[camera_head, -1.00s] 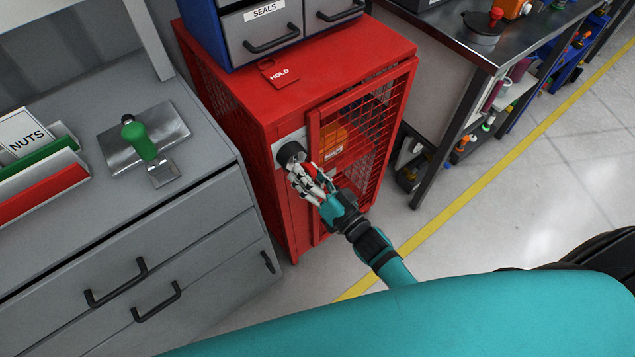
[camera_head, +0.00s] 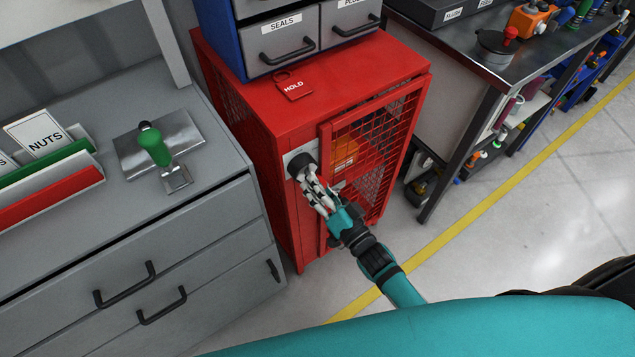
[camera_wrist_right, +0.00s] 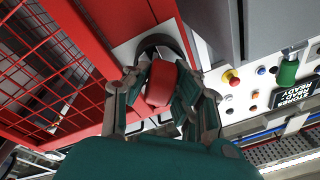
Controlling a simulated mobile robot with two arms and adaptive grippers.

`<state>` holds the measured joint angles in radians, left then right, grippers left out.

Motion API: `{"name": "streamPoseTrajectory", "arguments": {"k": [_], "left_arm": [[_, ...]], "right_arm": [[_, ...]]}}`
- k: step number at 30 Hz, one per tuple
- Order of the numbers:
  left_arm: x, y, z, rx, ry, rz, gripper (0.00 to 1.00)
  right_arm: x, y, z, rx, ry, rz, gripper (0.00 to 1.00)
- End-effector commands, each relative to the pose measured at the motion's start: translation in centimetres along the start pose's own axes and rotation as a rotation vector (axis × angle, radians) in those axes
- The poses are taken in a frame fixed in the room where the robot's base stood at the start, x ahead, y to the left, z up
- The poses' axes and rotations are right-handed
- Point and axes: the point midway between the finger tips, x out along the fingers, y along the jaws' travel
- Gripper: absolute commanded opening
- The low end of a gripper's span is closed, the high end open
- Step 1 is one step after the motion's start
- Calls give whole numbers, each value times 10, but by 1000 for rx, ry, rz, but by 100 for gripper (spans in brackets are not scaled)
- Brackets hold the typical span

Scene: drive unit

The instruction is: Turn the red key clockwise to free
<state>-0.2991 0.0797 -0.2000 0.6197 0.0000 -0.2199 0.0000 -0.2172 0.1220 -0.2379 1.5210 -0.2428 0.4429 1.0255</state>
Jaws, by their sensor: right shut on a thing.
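The red key (camera_wrist_right: 161,84) sits in the round dark lock (camera_wrist_right: 160,45) on the red mesh cabinet in the right wrist view. My right gripper (camera_wrist_right: 158,90) is shut on the key, one finger on each side of its red head. In the head view the lock (camera_head: 301,163) shows at the cabinet door's upper left corner, and my right gripper (camera_head: 314,186) is up against it. There the fingers mostly hide the key. My left gripper is not in view.
The red cabinet (camera_head: 290,221) has a mesh door and a red HOLD tag (camera_head: 294,88) on top, in front of SEALS drawers (camera_head: 284,43). A grey drawer unit (camera_head: 200,240) stands close on the left. A workbench (camera_head: 475,85) stands right; the floor in front is clear.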

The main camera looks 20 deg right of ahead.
Motion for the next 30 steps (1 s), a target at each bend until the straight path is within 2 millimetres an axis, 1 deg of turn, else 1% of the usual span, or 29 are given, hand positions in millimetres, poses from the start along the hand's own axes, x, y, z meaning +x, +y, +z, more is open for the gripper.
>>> {"name": "streamPoseTrajectory", "arguments": {"k": [1,6,16,22,27,28,30], "left_arm": [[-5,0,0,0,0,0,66],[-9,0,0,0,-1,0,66],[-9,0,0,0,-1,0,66],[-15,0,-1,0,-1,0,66],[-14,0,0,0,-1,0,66],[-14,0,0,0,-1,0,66],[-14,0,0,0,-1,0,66]], "right_arm": [[0,-2,-1,58,5,4,0],[0,-2,0,216,23,18,0],[0,-2,1,243,26,20,0],[0,-3,1,359,38,31,0],[0,-2,2,371,40,31,0],[0,-2,2,370,40,31,25],[0,-2,2,370,40,31,35]]}}
